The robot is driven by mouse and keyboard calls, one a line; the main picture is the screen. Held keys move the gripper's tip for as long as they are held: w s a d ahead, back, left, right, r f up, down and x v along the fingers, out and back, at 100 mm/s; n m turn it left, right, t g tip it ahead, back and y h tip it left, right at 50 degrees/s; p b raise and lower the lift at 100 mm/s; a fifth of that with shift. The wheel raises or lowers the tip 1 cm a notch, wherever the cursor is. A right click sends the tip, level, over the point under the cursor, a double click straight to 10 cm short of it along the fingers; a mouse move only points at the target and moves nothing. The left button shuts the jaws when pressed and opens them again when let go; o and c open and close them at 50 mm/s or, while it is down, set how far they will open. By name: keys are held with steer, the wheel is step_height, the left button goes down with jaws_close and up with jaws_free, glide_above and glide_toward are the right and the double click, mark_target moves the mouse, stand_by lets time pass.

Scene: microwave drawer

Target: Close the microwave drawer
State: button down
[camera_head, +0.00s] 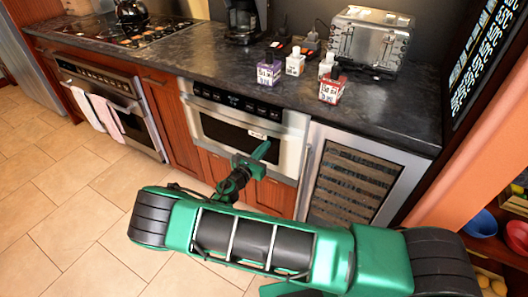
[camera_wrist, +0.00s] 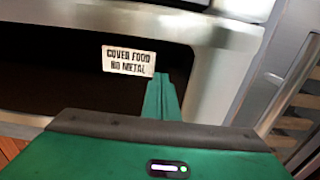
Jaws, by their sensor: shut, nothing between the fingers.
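The microwave drawer (camera_head: 225,133) is a steel-framed unit with a dark window, built in below the counter. Its front looks about level with the cabinets in the head view; I cannot tell whether a small gap is left. My gripper (camera_head: 262,151) is shut and empty, with its green fingers pointing at the right part of the drawer front. In the wrist view, my fingertips (camera_wrist: 160,78) lie just below a white label (camera_wrist: 128,61) reading "COVER FOOD NO METAL" on the drawer's dark area. I cannot tell whether they touch the front.
A glass-door cooler (camera_head: 350,180) stands right of the drawer, and an oven (camera_head: 112,100) with hanging towels is at the left. The dark countertop (camera_head: 190,65) above holds small bottles, a toaster (camera_head: 368,40) and a coffee maker. The tiled floor (camera_head: 60,210) at left is clear.

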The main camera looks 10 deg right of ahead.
steer(key=shift+w+d+r, duration=0.15)
steer(key=shift+w+d, duration=0.15)
steer(key=shift+d, duration=0.1)
steer(key=v, duration=1.5)
